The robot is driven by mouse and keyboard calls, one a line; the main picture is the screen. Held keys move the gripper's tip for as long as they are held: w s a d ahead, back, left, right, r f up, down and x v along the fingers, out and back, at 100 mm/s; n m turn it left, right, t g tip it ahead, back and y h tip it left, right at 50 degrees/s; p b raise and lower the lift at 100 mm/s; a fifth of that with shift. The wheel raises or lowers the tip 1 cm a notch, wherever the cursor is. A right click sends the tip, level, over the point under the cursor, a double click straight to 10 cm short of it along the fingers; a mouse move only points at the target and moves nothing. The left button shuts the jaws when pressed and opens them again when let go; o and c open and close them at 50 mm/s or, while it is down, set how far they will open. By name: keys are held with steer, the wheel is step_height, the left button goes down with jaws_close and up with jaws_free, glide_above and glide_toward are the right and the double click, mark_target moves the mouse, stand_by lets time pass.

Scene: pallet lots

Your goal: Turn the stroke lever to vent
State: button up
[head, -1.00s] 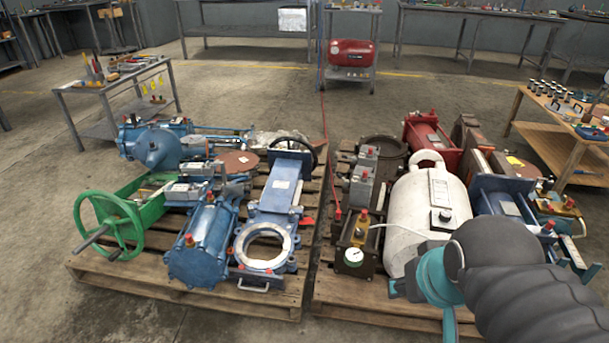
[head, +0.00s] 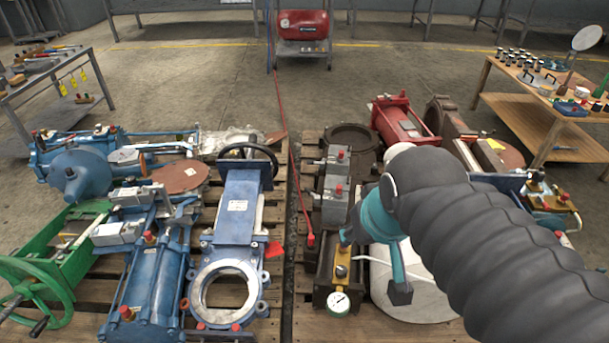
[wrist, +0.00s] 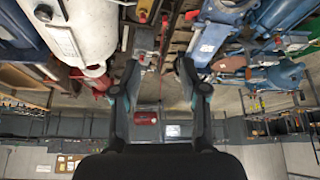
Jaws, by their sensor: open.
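My gripper (head: 372,266) is open and empty above the front of the right pallet, close to a brass block with a knob (head: 342,272) and a round white gauge (head: 338,302). In the wrist view the two fingers (wrist: 158,68) are spread apart, with nothing between the tips. No part is clearly readable as the stroke lever, and no vent marking can be read. A small red handle (head: 273,249) sits beside the blue gate valve (head: 240,215) on the left pallet. My arm covers much of the white tank (head: 415,298).
Grey blocks with red caps (head: 335,207) stand behind the brass block. A red cylinder (head: 404,122) lies farther back. A red hose (head: 285,120) runs along the gap between pallets to the compressor (head: 303,24). A wooden bench (head: 545,110) stands right.

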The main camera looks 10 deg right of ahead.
steer(key=w+r+n+g, duration=0.1)
steer(key=w+r, duration=0.2)
steer(key=w, duration=0.9)
steer(key=n+g+b, duration=0.2)
steer(key=n+g, duration=0.2)
steer(key=n, duration=0.1)
glide_above(308, 189)
step_height(308, 189, down, 21)
steer(key=shift+h, duration=0.3)
step_height(308, 189, down, 14)
steer(key=shift+w+r+b, duration=0.1)
steer(key=shift+r+b, duration=0.05)
steer(key=shift+b, duration=0.25)
jaws_close()
